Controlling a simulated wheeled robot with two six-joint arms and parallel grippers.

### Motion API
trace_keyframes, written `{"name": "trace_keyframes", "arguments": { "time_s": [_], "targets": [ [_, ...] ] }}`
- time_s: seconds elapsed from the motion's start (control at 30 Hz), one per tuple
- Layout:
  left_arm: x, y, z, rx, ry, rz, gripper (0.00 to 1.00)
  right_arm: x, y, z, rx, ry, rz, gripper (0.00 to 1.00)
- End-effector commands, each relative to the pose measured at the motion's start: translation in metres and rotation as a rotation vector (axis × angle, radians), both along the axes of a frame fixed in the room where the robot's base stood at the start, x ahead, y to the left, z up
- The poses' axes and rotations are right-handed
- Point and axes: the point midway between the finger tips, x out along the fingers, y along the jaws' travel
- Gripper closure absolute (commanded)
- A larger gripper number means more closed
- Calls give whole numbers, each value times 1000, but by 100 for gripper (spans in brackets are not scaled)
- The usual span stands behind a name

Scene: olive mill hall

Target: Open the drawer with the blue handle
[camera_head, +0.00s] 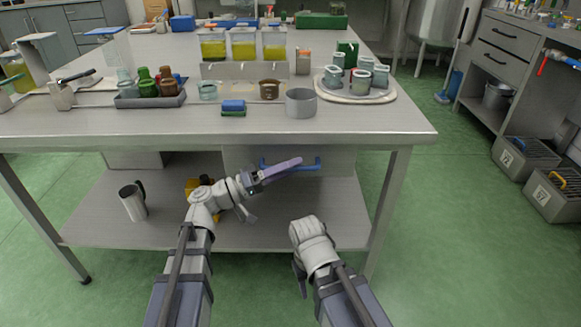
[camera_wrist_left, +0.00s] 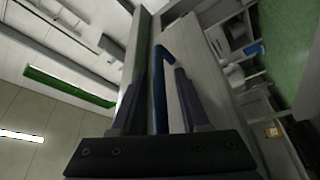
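The blue handle (camera_head: 316,164) is a bar on the grey drawer front (camera_head: 340,160) under the tabletop; the drawer looks shut. My left gripper (camera_head: 292,165) is at the handle and covers its middle in the head view. In the left wrist view the blue handle (camera_wrist_left: 161,85) lies between the two fingers of my left gripper (camera_wrist_left: 158,85). The fingers are apart, with a gap visible on the left side of the bar. My right arm ends low in front of the table; its gripper (camera_head: 299,278) is mostly hidden behind its own wrist.
The tabletop (camera_head: 330,122) above the drawer holds a grey pot (camera_head: 301,103), a tray of jars (camera_head: 150,101) and a round board (camera_head: 391,96). A metal mug (camera_head: 132,202) stands on the lower shelf (camera_head: 95,220).

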Motion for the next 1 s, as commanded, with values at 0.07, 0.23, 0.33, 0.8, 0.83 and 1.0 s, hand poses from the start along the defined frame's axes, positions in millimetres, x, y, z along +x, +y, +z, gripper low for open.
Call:
{"name": "trace_keyframes", "arguments": {
  "time_s": [0.07, 0.23, 0.33, 0.8, 0.83, 1.0],
  "targets": [
    [0, 0, 0, 0, 0, 0, 65, 0, 0, 0, 0, 0, 0, 50],
    [0, 0, 0, 0, 0, 0, 84, 0, 0, 0, 0, 0, 0, 50],
    [0, 0, 0, 0, 0, 0, 96, 0, 0, 0, 0, 0, 0, 50],
    [0, 0, 0, 1, 0, 1, 100, 0, 0, 0, 0, 0, 0, 50],
    [0, 0, 0, 1, 0, 1, 100, 0, 0, 0, 0, 0, 0, 50],
    [0, 0, 0, 1, 0, 1, 100, 0, 0, 0, 0, 0, 0, 50]
  ]
}}
